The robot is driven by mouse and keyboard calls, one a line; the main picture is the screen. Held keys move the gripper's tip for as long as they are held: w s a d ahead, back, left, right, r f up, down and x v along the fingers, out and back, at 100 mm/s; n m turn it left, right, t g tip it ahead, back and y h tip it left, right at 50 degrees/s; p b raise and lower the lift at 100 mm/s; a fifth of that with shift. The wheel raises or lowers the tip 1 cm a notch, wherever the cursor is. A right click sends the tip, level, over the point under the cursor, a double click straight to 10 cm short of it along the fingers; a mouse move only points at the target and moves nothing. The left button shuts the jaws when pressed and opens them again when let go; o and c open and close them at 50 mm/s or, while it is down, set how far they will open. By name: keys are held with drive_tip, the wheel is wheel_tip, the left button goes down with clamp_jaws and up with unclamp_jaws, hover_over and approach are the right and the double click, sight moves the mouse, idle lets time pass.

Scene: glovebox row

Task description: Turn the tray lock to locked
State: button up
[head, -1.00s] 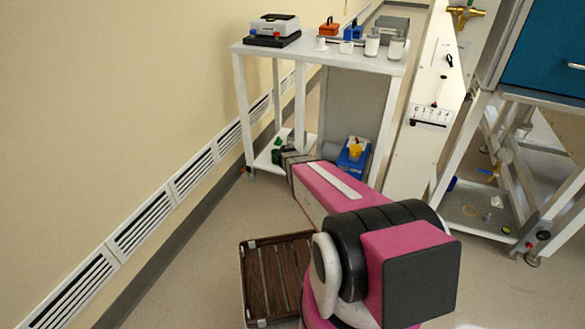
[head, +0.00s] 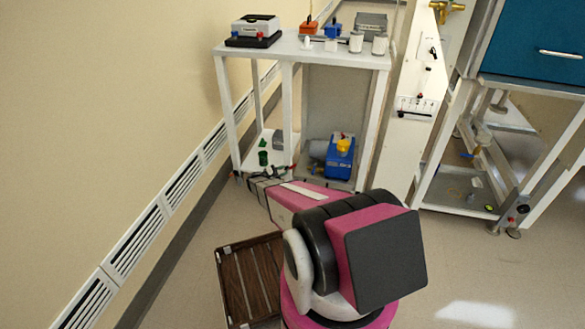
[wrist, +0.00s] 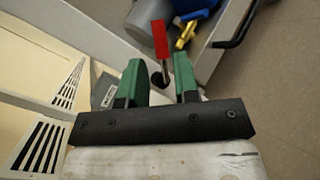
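A lever with a red grip on a metal stem and dark base (wrist: 160,42) shows in the wrist view, just beyond my fingertips and near the shelf edge. It may be the tray lock, but no marking shows to confirm this or its setting. My gripper (wrist: 158,75) has two green fingers spread apart, with a gap between them and nothing held. The red grip lines up with that gap but lies farther off.
A white bench (head: 300,52) carries a balance and jars. Its lower shelf holds a blue pump (head: 340,165) and a green bottle (head: 263,158). A black bent handle (wrist: 237,28) is at upper right in the wrist view. A brown slatted crate (head: 250,278) is on the floor.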

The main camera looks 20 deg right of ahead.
sight(292, 167)
drive_tip(key=x, duration=0.7)
clamp_jaws()
